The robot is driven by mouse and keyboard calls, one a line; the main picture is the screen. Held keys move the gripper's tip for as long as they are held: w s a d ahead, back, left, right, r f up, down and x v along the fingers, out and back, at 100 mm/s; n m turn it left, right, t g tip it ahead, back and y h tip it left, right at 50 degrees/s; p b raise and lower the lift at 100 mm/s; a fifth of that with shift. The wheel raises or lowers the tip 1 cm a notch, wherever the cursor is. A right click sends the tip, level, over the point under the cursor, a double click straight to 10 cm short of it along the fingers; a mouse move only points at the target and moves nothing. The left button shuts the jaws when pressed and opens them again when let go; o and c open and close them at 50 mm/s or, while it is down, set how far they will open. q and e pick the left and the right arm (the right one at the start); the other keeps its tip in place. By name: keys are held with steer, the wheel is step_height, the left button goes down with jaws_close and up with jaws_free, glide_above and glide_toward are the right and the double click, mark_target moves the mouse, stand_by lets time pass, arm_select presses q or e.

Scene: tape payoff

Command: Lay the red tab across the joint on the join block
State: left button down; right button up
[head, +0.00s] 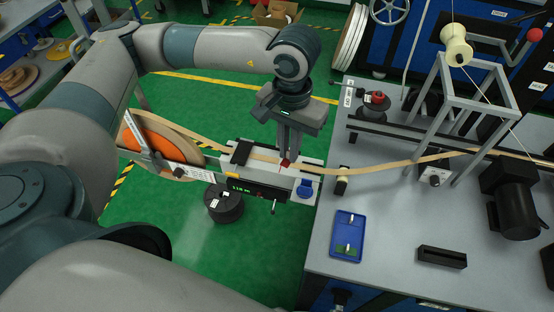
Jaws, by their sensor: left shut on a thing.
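My left gripper (287,157) points straight down over the join block (307,167), shut on the small red tab (285,163). The tab shows just below the fingertips, at the tan tape (325,172) that crosses the block. I cannot tell whether the tab touches the tape. The joint is not clearly visible under the gripper. A black clamp (241,153) lies over the tape on the block's left part. My right gripper is not in view.
A reel (178,141) feeds tape from the left. A blue tray (348,228) holding small pieces, a black slotted block (442,257) and a grey frame (439,98) stand on the bench (388,262). A black spool (224,205) is below the join block.

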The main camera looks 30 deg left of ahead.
arm_select(q)
steer(key=shift+a, duration=0.1)
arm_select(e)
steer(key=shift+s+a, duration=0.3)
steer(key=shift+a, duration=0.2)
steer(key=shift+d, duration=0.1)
